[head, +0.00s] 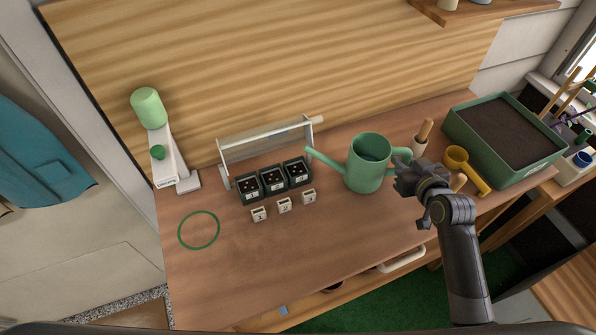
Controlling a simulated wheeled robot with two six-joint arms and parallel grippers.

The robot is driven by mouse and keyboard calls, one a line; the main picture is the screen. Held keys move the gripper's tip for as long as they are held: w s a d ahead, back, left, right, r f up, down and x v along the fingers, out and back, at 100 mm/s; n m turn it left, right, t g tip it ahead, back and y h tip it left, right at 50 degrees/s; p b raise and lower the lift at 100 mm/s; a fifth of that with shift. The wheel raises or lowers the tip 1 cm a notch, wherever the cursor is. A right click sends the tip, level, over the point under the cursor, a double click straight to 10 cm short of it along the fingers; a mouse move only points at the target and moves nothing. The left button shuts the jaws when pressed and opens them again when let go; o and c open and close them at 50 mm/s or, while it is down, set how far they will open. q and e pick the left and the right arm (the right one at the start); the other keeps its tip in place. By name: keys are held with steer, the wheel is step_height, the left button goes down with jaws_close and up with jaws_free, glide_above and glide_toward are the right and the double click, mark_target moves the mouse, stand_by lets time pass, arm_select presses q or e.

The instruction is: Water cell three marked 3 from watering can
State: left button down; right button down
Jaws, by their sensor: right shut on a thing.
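The green watering can (364,178) is upright at the middle of the bench, its spout pointing left with the tip near the rail behind the cells. My right gripper (405,170) is shut on the can's handle at its right side. I cannot tell whether the can's base touches the bench. Three dark cells stand in a row: left (249,188), middle (273,181) and right (298,172). A small white numbered block stands before each: left (259,215), middle (284,205), right (308,196). The numbers are too small to read surely. My left gripper is not in view.
A white rail frame (265,142) stands behind the cells. A green-topped white device (150,110) is at the left, above a green ring (199,230). A soil tray (466,112) and yellow scoop (458,158) are at the right. The front bench is clear.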

mark_target(409, 152)
steer(key=shift+r+p, duration=2.2)
steer(key=shift+f, duration=0.1)
steer(key=shift+s+a+r+b, duration=0.2)
steer(key=shift+s+r+b, duration=0.15)
steer(key=shift+s+b, duration=0.15)
steer(key=s+a+r+n+g+y+b, duration=0.1)
steer(key=s+a+r+n+y+b, duration=0.2)
steer(key=s, duration=0.9)
step_height(409, 152, up, 3)
steer(key=shift+a+r+g+y+b, duration=0.1)
steer(key=shift+a+g+y+b, duration=0.3)
steer(key=shift+a+b, duration=0.7)
